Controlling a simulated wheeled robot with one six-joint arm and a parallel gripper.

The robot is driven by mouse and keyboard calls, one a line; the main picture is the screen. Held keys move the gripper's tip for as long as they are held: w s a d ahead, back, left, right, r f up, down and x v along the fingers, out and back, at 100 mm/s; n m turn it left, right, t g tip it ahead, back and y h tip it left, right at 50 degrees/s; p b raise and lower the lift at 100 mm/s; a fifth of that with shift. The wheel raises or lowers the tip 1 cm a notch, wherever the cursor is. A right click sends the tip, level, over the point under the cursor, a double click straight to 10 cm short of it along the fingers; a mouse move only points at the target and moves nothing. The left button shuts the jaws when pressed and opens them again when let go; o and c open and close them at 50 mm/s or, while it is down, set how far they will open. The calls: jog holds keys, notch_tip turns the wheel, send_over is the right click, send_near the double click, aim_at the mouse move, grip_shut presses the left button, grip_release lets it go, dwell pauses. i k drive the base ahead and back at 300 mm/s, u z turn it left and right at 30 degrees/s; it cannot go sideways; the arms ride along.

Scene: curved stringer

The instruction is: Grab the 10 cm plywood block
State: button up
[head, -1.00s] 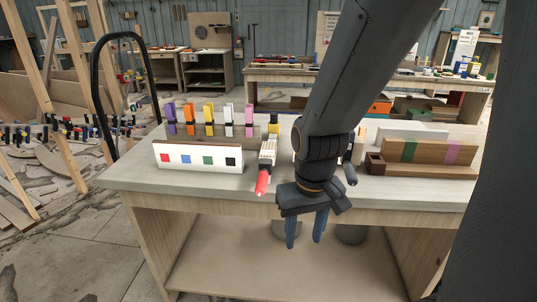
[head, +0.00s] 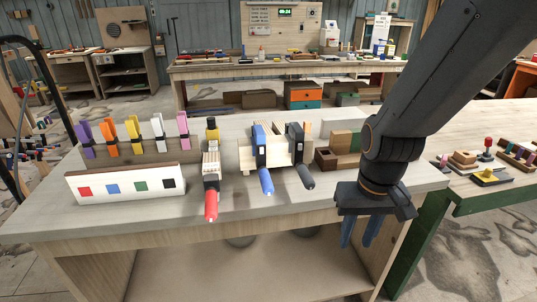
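My gripper (head: 360,232) hangs in front of the workbench's front edge at the right, fingers pointing down. Its two blue fingers are apart with nothing between them. Pale wood pieces (head: 277,158) stand on the workbench (head: 120,215) between and behind a blue-handled clamp (head: 265,178) and a black-handled clamp (head: 303,172). They are left of my gripper and farther back. I cannot tell which piece, if any, is the 10 cm plywood block. My arm hides part of the bench's right side.
A red-handled clamp (head: 211,195) and a white board with coloured squares (head: 125,185) stand at the left, before a row of coloured clamps (head: 135,132). Brown blocks (head: 327,160) lie beside my arm. A green-framed table (head: 470,195) adjoins at the right.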

aim_at(211, 162)
jog(key=z, duration=0.55)
jog(key=k, duration=0.85)
jog(key=u, duration=1.5)
jog(key=i, duration=0.35)
jog(key=z, duration=0.05)
